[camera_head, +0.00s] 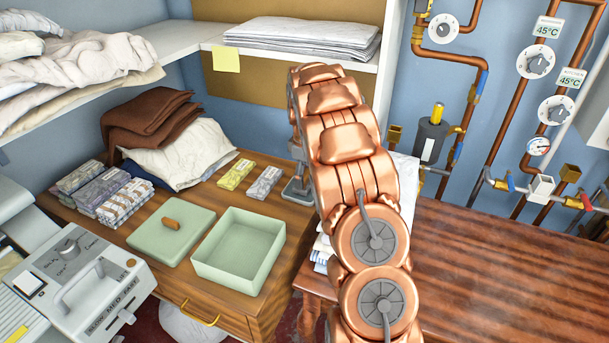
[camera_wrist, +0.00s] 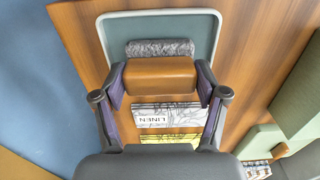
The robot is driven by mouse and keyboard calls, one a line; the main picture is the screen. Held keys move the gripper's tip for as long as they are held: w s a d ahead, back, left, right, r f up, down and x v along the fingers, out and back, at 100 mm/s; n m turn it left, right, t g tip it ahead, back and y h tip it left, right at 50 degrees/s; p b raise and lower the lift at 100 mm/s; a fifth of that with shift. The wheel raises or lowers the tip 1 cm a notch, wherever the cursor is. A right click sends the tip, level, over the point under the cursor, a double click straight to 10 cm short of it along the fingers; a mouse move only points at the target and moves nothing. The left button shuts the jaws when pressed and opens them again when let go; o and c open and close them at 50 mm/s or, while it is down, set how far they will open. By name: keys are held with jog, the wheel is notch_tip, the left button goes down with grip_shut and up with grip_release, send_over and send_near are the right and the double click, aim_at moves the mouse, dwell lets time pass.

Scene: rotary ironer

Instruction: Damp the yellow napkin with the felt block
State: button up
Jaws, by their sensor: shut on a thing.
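My gripper (camera_wrist: 160,82) is shut on the felt block, with its fingers on either side of the brown wooden part (camera_wrist: 160,76). The block's grey felt (camera_wrist: 160,48) shows beyond the wood, over a shallow tray (camera_wrist: 216,28) with a pale rim. I cannot tell whether the felt touches the tray. In the head view the tray (camera_head: 296,195) is partly seen; my copper arm hides the block. The yellow napkin (camera_head: 235,175) lies flat and folded on the wooden table, left of a grey one (camera_head: 264,183). In the wrist view its edge (camera_wrist: 168,138) shows beside the grey piece marked LINEN (camera_wrist: 165,116).
An open green box (camera_head: 238,250) and its knobbed lid (camera_head: 171,232) lie in front. Folded cloths (camera_head: 180,152) and patterned bundles (camera_head: 104,190) fill the left. A shelf (camera_head: 178,40) with linen overhangs the back. Pipes and valves (camera_head: 537,65) line the right wall.

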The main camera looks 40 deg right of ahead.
jog(key=shift+f+b, duration=0.3)
jog(key=shift+f, duration=0.1)
dwell(1.7)
jog(key=shift+r, duration=0.1)
jog(key=shift+r+p, duration=0.5)
jog(key=shift+r, duration=3)
